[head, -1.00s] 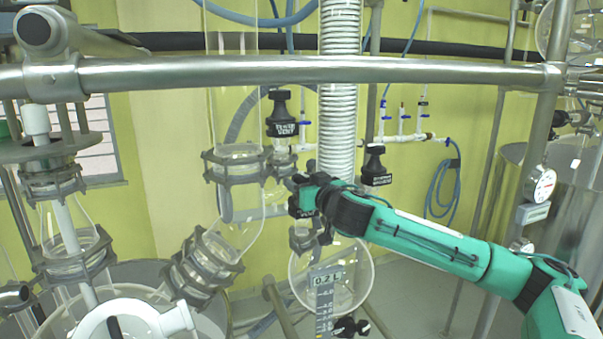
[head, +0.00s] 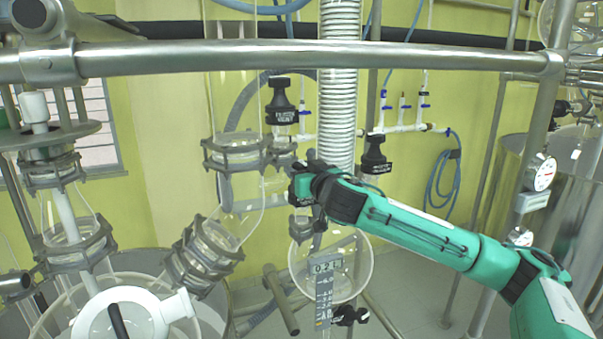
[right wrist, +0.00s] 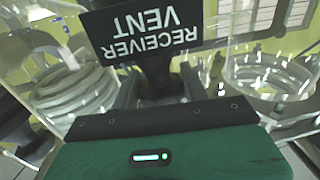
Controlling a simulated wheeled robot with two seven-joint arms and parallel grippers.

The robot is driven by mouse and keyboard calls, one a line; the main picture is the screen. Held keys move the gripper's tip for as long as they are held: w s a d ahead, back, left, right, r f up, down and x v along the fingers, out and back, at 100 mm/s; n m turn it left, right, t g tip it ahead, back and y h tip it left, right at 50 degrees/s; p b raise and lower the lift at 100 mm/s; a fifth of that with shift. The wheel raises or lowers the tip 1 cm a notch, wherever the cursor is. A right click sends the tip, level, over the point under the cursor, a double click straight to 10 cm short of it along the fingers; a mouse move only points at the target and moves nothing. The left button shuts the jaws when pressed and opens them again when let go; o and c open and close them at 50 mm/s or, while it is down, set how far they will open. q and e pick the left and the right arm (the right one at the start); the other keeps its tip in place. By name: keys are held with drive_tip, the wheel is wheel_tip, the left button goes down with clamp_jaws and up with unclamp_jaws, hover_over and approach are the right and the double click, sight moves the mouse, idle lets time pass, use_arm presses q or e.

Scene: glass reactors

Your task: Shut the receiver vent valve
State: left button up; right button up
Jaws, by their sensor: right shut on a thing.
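The receiver vent valve shows in the right wrist view as a black label plate (right wrist: 140,35) reading RECEIVER VENT, upside down, with a dark handle under it. My right gripper (right wrist: 160,88) has its two fingers on either side of that handle and is shut on it. In the head view my right gripper (head: 304,186) is at the glass pipework above the round receiver flask (head: 355,262). There it hides most of the valve, so I cannot tell how the handle is turned. My left gripper is not in view.
Another black labelled valve (head: 282,112) stands up and left of my right gripper, and one more (head: 375,160) is just above my forearm. Clamped glass joints (head: 234,152) are close on the left. A steel rail (head: 300,57) crosses above.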

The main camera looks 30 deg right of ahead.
drive_tip(key=m+h+b, duration=0.1)
drive_tip(key=h, duration=0.1)
drive_tip(key=m+g+h+b, duration=0.1)
drive_tip(key=b, duration=0.1)
drive_tip(key=m+h+b, duration=0.2)
drive_tip(key=shift+a+f+g+h, duration=0.1)
drive_tip(key=shift+f+g+h, duration=0.2)
drive_tip(key=shift+f, duration=0.05)
drive_tip(key=m+g+h+b, duration=0.1)
drive_tip(key=m+h+b, duration=0.1)
drive_tip(key=shift+r+g+h, duration=0.15)
drive_tip(key=shift+g+h, duration=0.15)
drive_tip(key=shift+h, duration=0.1)
drive_tip(key=shift+r+m+g+h+b, duration=0.1)
drive_tip(key=shift+m+g+h+b, duration=0.95)
drive_tip(key=shift+m+g+h, duration=0.4)
drive_tip(key=shift+r+g+h, duration=0.1)
drive_tip(key=shift+g+h, duration=0.25)
drive_tip(key=o, duration=0.7)
drive_tip(key=shift+d, duration=0.2)
